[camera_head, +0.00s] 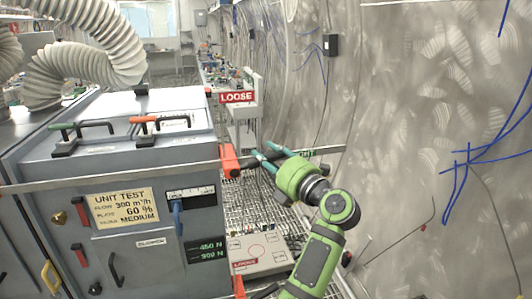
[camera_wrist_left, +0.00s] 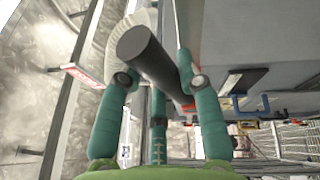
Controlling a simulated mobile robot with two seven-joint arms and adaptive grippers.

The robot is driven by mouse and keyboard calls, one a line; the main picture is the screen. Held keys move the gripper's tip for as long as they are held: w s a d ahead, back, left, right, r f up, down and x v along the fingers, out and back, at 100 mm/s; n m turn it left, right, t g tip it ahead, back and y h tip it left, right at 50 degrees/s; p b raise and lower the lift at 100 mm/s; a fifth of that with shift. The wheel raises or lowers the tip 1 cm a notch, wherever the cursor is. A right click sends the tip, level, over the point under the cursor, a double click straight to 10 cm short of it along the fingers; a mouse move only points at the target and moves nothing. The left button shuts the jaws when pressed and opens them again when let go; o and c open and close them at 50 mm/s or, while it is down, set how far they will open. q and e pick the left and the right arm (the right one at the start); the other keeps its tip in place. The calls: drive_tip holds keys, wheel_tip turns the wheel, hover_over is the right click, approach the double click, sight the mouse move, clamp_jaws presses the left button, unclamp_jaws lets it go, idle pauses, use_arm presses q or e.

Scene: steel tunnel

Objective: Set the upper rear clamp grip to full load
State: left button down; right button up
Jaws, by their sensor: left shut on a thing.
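The clamp at the right side of the grey unit has an orange body (camera_head: 229,161) with a dark grip (camera_head: 250,160) reaching right. My left gripper (camera_head: 268,158) has its teal fingers on this grip. The left wrist view shows the dark round grip (camera_wrist_left: 150,55) between the fingers of my left gripper (camera_wrist_left: 160,85), its end toward the camera. The gripper is shut on it. A red LOOSE sign (camera_head: 237,97) stands above and behind the clamp. A green sign (camera_head: 305,153), partly hidden, is beyond the fingers. My right gripper is not in view.
The grey unit (camera_head: 125,155) fills the left, with a green handle (camera_head: 75,130) and an orange handle (camera_head: 150,122) on top. A yellow test plate (camera_head: 122,208) and a 450 N / 300 N panel (camera_head: 207,250) are on its front. The curved wall (camera_head: 430,120) bounds the right.

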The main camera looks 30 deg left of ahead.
sight(272, 153)
use_arm(q)
drive_tip(key=shift+w+d+f+m+t+y, duration=0.15)
drive_tip(key=shift+f+m+t+y, duration=0.15)
drive_tip(key=shift+f+m, duration=0.9)
drive_tip(key=shift+m, duration=0.5)
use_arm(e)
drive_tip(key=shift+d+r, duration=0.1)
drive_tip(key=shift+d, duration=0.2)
use_arm(q)
drive_tip(key=c, duration=0.8)
unclamp_jaws()
drive_tip(key=shift+w, duration=0.1)
wheel_tip(272, 153, up, 10)
drive_tip(key=shift+t, duration=0.4)
drive_tip(key=shift+d, duration=0.1)
